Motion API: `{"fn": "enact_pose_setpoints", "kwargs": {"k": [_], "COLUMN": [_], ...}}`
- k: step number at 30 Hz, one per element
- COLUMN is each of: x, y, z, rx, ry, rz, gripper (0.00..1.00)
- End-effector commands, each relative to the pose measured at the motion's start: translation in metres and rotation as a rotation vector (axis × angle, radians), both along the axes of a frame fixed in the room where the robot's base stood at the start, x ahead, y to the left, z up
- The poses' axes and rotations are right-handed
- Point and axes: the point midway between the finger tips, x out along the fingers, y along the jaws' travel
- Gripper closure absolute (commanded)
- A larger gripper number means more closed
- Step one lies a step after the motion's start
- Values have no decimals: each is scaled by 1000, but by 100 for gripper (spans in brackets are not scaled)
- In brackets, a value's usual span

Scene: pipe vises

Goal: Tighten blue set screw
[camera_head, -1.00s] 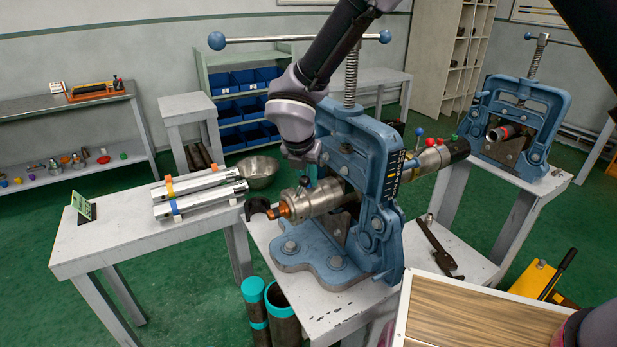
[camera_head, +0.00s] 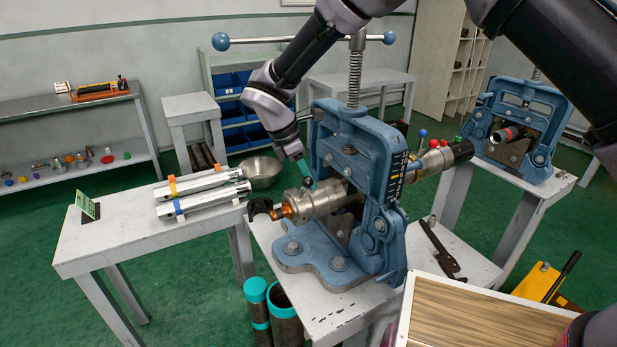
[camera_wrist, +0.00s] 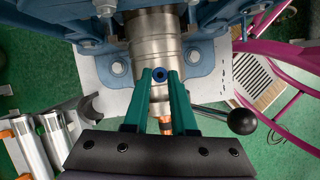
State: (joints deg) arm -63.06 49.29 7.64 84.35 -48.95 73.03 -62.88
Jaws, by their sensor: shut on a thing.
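In the head view, my gripper (camera_head: 306,178) reaches down at a slant to the fitting (camera_head: 318,200), which is clamped in the near blue pipe vise (camera_head: 352,150). The screw is mostly hidden by the fingertips there. A copper-coloured end (camera_head: 284,211) sticks out of the fitting on the left.
The vise's upright frame stands just right of my gripper, with its long T-handle (camera_head: 300,40) above. Blue, red and green knobs (camera_head: 432,144) sit on the pipe beyond. A dark ball-ended lever (camera_wrist: 242,121) is close by.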

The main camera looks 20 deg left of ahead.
Motion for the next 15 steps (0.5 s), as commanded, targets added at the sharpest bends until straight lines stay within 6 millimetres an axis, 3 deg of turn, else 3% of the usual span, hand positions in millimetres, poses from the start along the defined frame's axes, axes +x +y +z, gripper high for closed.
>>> {"fn": "enact_pose_setpoints", "kwargs": {"k": [15], "x": [5], "y": [3], "z": [3], "rx": [5], "ry": [-3], "rz": [-439], "gripper": [100]}}
